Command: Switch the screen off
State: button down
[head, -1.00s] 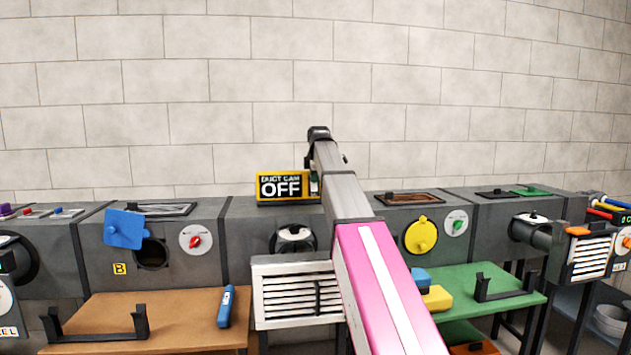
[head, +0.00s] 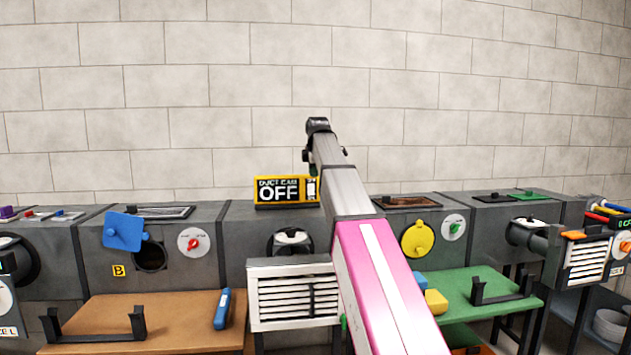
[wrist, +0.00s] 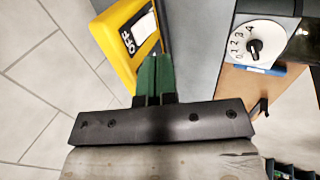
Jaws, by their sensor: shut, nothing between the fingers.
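The screen (head: 281,190) is a yellow-framed box on top of the grey duct, and its black face reads "DUCT CAM OFF". A light rocker switch (head: 311,188) sits at the right end of its face. In the wrist view the screen (wrist: 122,50) is at upper left, and the switch (wrist: 140,29) marked "OFF" shows on it. My gripper (wrist: 157,58) has its green fingers together and empty, beside the yellow frame. I cannot tell whether they touch it. In the head view my arm hides most of the gripper, just right of the screen.
A white dial (wrist: 247,42) with numbers is on the duct at upper right in the wrist view. A brown table (head: 165,318) holds a blue tool (head: 222,309). A green table (head: 490,292) stands on the right. The wall above the duct is bare.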

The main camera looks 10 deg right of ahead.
notch_tip(320, 180, up, 6)
jog(key=s, duration=0.1)
jog(key=shift+r, duration=0.15)
jog(key=shift+s, duration=0.2)
